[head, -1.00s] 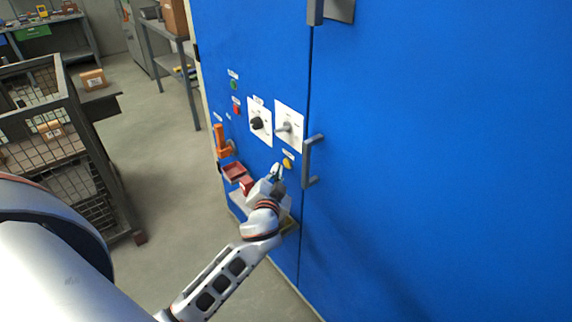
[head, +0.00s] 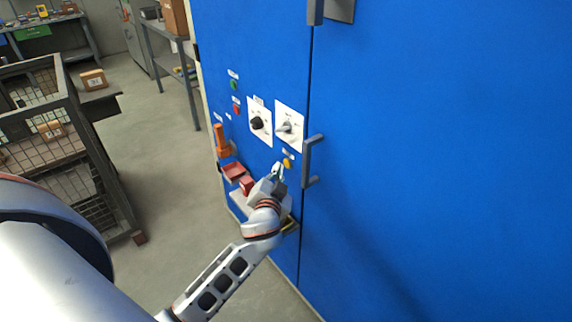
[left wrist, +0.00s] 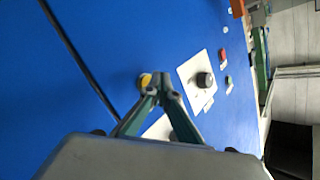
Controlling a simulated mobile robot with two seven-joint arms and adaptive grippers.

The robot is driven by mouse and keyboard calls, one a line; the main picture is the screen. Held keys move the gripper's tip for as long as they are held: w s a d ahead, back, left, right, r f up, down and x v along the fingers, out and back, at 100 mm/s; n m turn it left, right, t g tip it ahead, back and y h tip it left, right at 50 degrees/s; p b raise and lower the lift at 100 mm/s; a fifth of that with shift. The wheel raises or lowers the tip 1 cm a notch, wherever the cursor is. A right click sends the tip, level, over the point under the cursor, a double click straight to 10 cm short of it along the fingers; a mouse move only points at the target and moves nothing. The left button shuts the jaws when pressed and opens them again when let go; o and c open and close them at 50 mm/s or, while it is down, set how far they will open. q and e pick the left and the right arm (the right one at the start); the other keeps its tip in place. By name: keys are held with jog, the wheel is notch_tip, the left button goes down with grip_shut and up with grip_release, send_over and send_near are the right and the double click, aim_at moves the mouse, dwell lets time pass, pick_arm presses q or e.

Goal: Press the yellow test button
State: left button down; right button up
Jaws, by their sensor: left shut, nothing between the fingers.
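The yellow test button (head: 287,163) is on the blue cabinet front (head: 430,150), below the right-hand white switch plate. My left gripper (head: 278,172) is shut and empty, with its fingertips close to the button, just left of and below it in the head view. In the left wrist view, the shut fingertips (left wrist: 163,80) overlap the edge of the yellow button (left wrist: 145,81). I cannot tell whether they touch it. My right gripper is not in view.
A grey door handle (head: 309,162) is close on the right. A wire cage (head: 75,140) stands far left.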

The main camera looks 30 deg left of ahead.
pick_arm(q)
jog(key=shift+w+d, duration=0.15)
jog(key=shift+w, duration=0.1)
jog(key=shift+w+d, duration=0.15)
jog(key=shift+w, duration=0.25)
dwell(0.8)
jog(key=shift+s, duration=0.1)
jog(key=shift+s+a, duration=0.3)
jog(key=shift+s, duration=0.4)
jog(key=s, duration=0.1)
jog(key=s+a, duration=0.1)
jog(key=s, duration=0.1)
jog(key=s+a+p, duration=0.1)
jog(key=shift+s, duration=0.3)
dwell(0.9)
